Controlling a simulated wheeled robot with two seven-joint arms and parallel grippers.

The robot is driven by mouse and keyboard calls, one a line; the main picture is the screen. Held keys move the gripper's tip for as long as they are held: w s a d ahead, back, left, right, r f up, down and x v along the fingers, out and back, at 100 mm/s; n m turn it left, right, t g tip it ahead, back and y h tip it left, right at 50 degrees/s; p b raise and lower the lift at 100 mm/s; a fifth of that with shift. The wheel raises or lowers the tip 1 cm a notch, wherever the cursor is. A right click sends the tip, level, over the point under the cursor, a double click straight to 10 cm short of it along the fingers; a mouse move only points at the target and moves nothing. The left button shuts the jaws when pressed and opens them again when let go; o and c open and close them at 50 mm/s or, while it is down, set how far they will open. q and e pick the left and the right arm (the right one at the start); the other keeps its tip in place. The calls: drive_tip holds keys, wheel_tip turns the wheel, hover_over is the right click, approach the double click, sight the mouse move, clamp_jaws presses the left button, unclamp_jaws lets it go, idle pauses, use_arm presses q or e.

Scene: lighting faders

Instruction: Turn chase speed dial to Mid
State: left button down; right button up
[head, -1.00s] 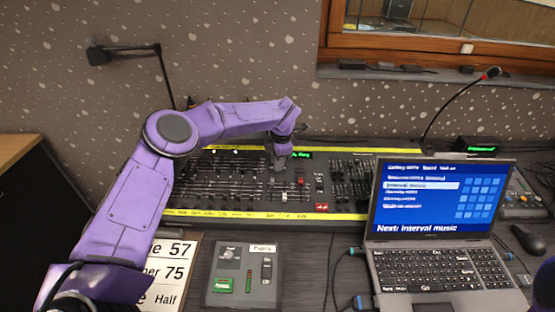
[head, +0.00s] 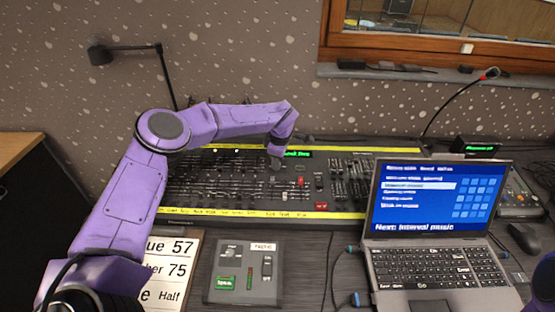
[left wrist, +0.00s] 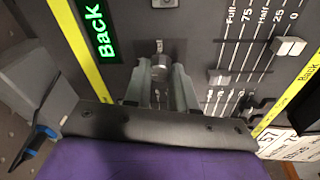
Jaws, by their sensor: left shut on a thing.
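The lighting desk (head: 345,213) is a long dark console with yellow strips along its back and front edges. My left gripper (head: 276,165) is down at its upper middle, just below a green-lit display (head: 297,154). In the left wrist view, my left gripper (left wrist: 159,78) is shut on a small grey knob (left wrist: 158,48), which appears to be the chase speed dial. The fingers hide most of the dial, and I cannot read its setting or any Mid mark. My right gripper is out of view.
Fader slots with pale caps (left wrist: 289,46) lie beside the gripper. A laptop (head: 437,225) stands at the right. A small grey panel (head: 243,272) and a printed card (head: 172,270) lie in front of the desk. A gooseneck microphone (head: 490,73) rises behind.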

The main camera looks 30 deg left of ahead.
sight(279, 172)
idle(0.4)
use_arm(q)
drive_tip(key=c, duration=0.9)
unclamp_jaws()
drive_tip(key=shift+c, duration=0.2)
drive_tip(key=shift+r, duration=0.1)
wheel_tip(279, 172, up, 10)
drive_tip(key=s+d+b, duration=0.1)
drive_tip(key=shift+d+b, duration=0.2)
drive_tip(key=shift+b, duration=0.1)
drive_tip(key=shift+s+r, duration=0.1)
drive_tip(key=shift+r, duration=0.05)
